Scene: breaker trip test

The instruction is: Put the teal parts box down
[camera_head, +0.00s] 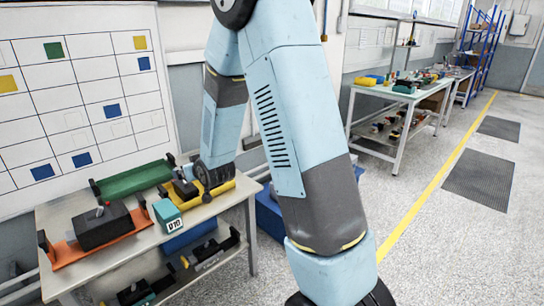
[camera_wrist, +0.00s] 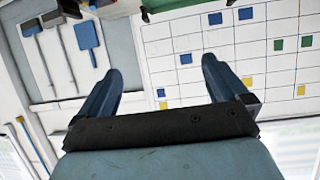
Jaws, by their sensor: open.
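The teal parts box (camera_head: 167,216), with a white label reading p10, rests on the light tabletop (camera_head: 128,247) near its front edge, between the orange tray and the yellow tray. It looks upright. In the wrist view my gripper (camera_wrist: 163,68) is open, with its two blue fingers spread wide and nothing between them. The fingers point toward the wall and its board, and the box is not in that view. In the head view my arm comes down behind the yellow tray, to the right of the box; the fingers cannot be made out there.
An orange tray (camera_head: 67,256) carries a black device (camera_head: 100,228) left of the box. A green tray (camera_head: 133,179) and a yellow tray (camera_head: 217,190) lie behind. A lower shelf holds more parts. A gridded board (camera_head: 85,110) stands behind the table.

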